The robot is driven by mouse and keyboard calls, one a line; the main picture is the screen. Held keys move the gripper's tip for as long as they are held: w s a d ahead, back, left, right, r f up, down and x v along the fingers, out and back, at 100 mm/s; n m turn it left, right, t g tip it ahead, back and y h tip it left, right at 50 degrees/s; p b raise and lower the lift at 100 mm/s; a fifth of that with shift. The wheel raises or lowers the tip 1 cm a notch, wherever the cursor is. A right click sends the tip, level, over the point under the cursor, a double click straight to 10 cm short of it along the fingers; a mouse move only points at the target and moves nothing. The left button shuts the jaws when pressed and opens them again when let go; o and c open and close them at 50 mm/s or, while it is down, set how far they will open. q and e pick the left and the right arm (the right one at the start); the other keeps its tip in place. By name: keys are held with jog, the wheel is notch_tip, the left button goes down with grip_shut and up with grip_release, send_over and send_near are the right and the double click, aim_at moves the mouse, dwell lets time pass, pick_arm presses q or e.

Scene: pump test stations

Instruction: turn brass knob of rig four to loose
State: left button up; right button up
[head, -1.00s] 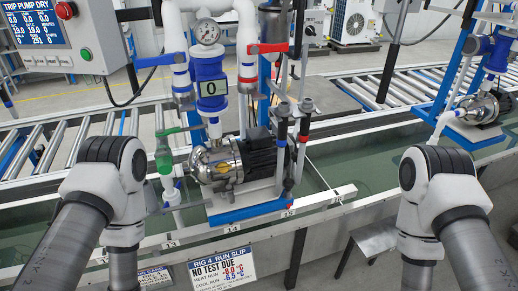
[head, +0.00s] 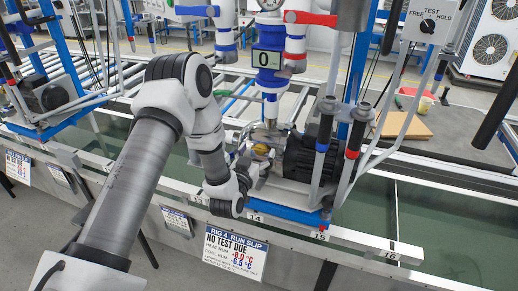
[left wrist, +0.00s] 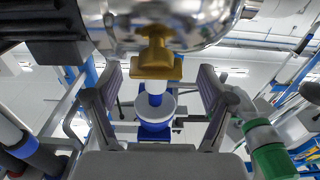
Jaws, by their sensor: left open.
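The brass knob (head: 262,149) shows as a small yellow shape on the front of rig four's silver pump in the head view, beside the black motor (head: 308,155). In the left wrist view, the brass knob (left wrist: 157,55) sits under the shiny pump body (left wrist: 165,20). My left gripper (left wrist: 160,78) is open, its two fingers apart on either side, with the knob in line with the gap near the tips. No contact shows. In the head view my left wrist (head: 230,188) is close in front of the pump and its fingers are hard to make out. My right gripper is out of view.
The rig 4 run slip (head: 236,252) hangs on the trough front. Upright pipes (head: 325,135) stand right of the knob. A switch panel (head: 428,22) is at upper right.

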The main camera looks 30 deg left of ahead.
pick_arm(q)
jog(key=shift+w, duration=0.6)
jog(key=shift+w+d, duration=0.15)
jog(key=shift+w, duration=0.1)
jog(key=shift+s, duration=0.1)
jog(key=c, duration=1.2)
jog(key=shift+o, duration=0.2)
